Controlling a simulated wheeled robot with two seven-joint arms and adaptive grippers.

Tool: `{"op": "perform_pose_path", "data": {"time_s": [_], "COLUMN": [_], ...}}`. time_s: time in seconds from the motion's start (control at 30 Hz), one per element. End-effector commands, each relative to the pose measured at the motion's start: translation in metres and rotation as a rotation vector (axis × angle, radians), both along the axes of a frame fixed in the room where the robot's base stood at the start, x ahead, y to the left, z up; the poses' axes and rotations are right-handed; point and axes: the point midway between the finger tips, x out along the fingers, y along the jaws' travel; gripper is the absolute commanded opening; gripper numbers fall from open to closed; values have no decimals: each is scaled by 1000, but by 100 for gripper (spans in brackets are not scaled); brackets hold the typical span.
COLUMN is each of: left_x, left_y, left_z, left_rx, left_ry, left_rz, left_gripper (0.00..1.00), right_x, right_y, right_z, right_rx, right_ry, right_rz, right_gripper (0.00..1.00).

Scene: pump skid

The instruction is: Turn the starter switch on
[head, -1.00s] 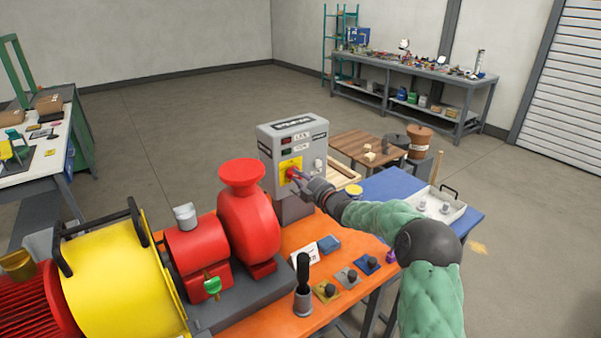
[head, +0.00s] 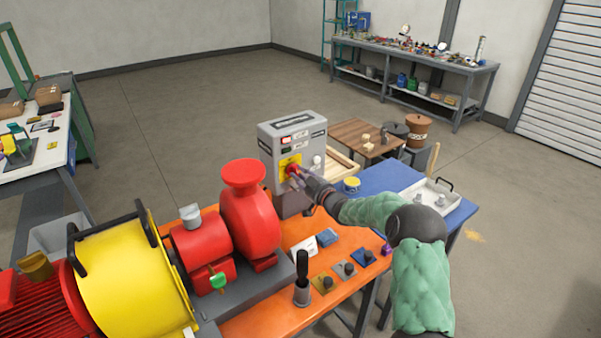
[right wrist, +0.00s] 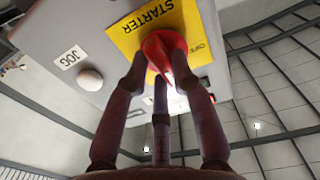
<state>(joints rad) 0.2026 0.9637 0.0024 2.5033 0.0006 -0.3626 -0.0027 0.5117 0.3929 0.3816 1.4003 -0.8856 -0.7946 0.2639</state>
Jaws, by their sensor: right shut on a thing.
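The grey starter box (head: 293,140) stands on a post at the back of the orange bench. Its yellow plate (head: 284,162) carries the red starter switch knob (head: 292,169). My right gripper (head: 298,173) is at the box front with its fingers around the red knob. In the right wrist view the fingers of the right gripper (right wrist: 165,85) are closed on the red switch knob (right wrist: 164,47), beside the yellow plate (right wrist: 130,40) marked STARTER. A white JOG button (right wrist: 90,79) is next to the plate. The knob's exact setting is hard to read. My left gripper is not in view.
The red pump (head: 250,215) and yellow motor guard (head: 130,270) stand left of the box. A black-handled lever (head: 302,280) and several small knobs on coloured plates are at the bench front. A blue table (head: 385,185) with a white tray (head: 425,200) is to the right.

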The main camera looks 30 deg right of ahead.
Motion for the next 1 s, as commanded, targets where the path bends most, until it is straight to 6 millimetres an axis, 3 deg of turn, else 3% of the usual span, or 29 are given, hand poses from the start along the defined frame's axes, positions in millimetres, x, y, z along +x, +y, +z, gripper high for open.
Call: {"op": "perform_pose_path", "data": {"time_s": [0.77,0.8,0.83,0.87,1.0], "left_x": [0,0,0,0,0], "left_y": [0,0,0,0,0], "left_z": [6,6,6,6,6], "left_rx": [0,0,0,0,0], "left_ry": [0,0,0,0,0], "left_rz": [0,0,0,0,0], "left_gripper": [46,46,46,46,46], "right_x": [0,0,0,0,0], "right_y": [0,0,0,0,0], "right_z": [-3,-3,-3,-3,-2], "right_rx": [96,96,96,96,94], "right_ry": [12,12,12,12,10], "right_rz": [0,0,0,0,0], "right_gripper": [0,36,45,49,49]}}
